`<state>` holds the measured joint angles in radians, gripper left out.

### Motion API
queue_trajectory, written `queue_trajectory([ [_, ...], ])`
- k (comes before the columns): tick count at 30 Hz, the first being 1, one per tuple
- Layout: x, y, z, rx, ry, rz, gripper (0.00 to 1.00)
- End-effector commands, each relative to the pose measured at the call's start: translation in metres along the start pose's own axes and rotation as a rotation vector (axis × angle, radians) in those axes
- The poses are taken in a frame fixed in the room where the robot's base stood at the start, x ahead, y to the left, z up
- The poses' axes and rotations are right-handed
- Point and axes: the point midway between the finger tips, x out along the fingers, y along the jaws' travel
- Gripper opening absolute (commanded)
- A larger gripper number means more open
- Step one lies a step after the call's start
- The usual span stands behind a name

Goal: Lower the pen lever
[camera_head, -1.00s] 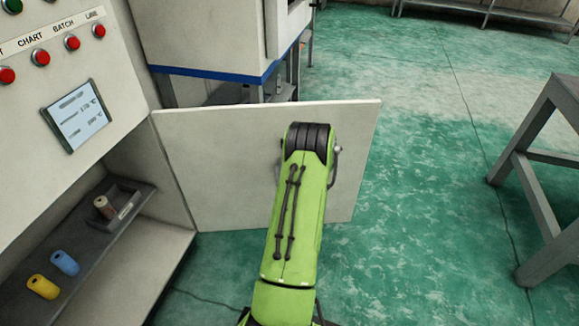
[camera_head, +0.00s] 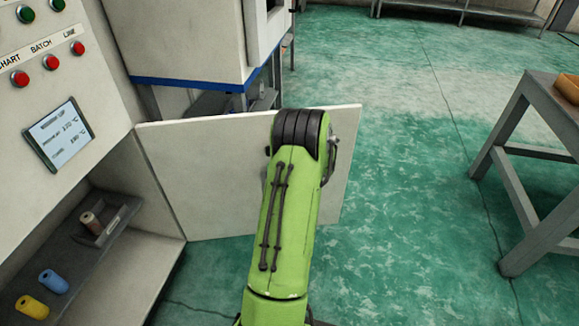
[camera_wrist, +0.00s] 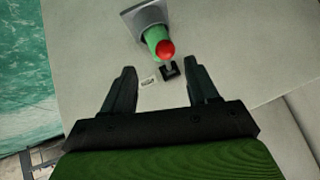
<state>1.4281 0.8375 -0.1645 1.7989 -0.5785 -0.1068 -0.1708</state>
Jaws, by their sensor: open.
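In the wrist view my gripper (camera_wrist: 161,76) is open and empty, its two fingers spread over a pale panel. Ahead of the fingertips a green part with a red rounded end (camera_wrist: 166,48) stands out from a grey mount (camera_wrist: 146,16). A small black fitting (camera_wrist: 170,71) sits just beyond the gap, beside a small label (camera_wrist: 148,82). I cannot tell for sure which of these is the pen lever. In the head view my arm hides the gripper; the pale open door panel (camera_head: 205,175) is behind the arm.
A control cabinet with red buttons (camera_head: 50,62) and a screen (camera_head: 60,134) stands at left. Its shelf holds a blue spool (camera_head: 53,281), a yellow spool (camera_head: 32,307) and a brown one (camera_head: 91,223). A grey table (camera_head: 545,130) stands right. Green floor between is clear.

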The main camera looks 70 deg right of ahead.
Motion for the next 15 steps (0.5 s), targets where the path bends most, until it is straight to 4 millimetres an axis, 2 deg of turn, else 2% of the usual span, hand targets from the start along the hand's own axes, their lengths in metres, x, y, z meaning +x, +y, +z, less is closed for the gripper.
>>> queue_trajectory([
  [1, -0.018, 0.0, -0.003, 0.003, 0.001, 0.002, 0.59],
  [6, -0.054, 0.0, -0.002, 0.002, 0.001, 0.002, 0.59],
  [10, -0.066, 0.001, 0.0, 0.001, -0.001, 0.003, 0.59],
  [15, -0.067, 0.001, 0.001, 0.001, -0.002, 0.001, 0.59],
])
